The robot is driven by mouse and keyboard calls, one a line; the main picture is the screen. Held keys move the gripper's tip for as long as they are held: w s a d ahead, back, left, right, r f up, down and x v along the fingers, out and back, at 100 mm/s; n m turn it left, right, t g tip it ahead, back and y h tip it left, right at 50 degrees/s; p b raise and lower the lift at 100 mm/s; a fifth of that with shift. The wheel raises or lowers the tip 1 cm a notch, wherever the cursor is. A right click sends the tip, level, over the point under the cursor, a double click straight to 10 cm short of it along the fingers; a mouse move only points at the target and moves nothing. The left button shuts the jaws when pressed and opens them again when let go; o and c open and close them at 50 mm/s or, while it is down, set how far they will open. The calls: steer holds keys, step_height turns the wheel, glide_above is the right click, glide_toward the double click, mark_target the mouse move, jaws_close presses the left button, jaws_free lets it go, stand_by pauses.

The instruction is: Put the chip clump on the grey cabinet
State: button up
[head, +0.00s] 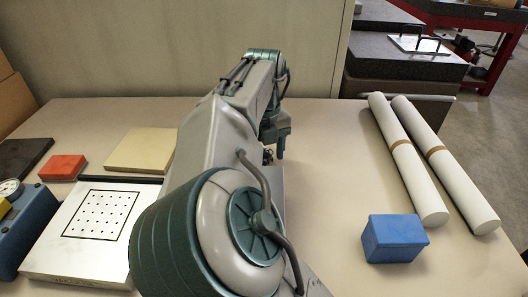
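My arm reaches away from the camera over the beige table, and its end points down near the table's back. My gripper (274,153) is mostly hidden behind my own arm links, and I cannot see whether its fingers are apart. I cannot make out the chip clump; a small dark shape beside the gripper is too small to tell. A large plain grey-beige panel (150,45) stands behind the table, and it may be the side of the grey cabinet. A dark grey block-like unit (395,66) stands behind the table at the right; I cannot tell which is the cabinet.
Two white rolls (408,160) lie at the right of the table (325,190), near a blue box (394,239). On the left are a white dotted plate (85,250), a red block (62,168), a tan board (140,149) and a blue gauge device (25,228). The table's middle right is clear.

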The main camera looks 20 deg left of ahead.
mark_target(264, 151)
steer(key=shift+r, duration=0.15)
step_height(264, 151, up, 12)
steer(key=p, duration=0.2)
steer(key=shift+p, duration=0.3)
